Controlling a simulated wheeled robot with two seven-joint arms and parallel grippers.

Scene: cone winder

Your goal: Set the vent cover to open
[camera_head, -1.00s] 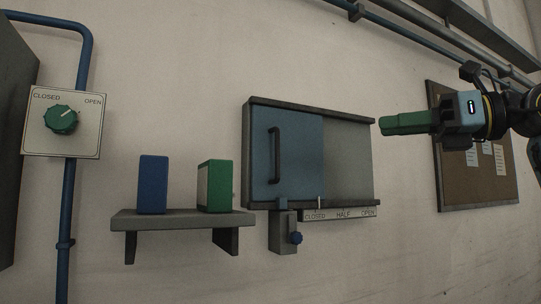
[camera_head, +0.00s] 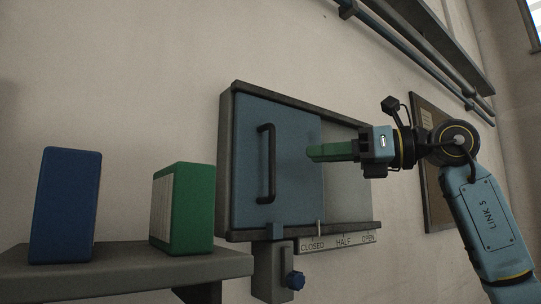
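The vent cover (camera_head: 292,155) is a blue sliding panel with a black upright bar handle (camera_head: 266,163). It sits at the left of its grey frame (camera_head: 229,170), and a pale opening area (camera_head: 348,190) shows to its right. Below, a label strip (camera_head: 342,243) reads CLOSED, HALF, OPEN; a thin light pointer (camera_head: 319,229) stands by CLOSED. My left gripper is out of view.
A grey shelf (camera_head: 120,262) at lower left holds a blue box (camera_head: 66,205) and a green box (camera_head: 184,208). A brown board (camera_head: 433,205) hangs behind my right arm. Pipes (camera_head: 420,70) run along the upper right wall.

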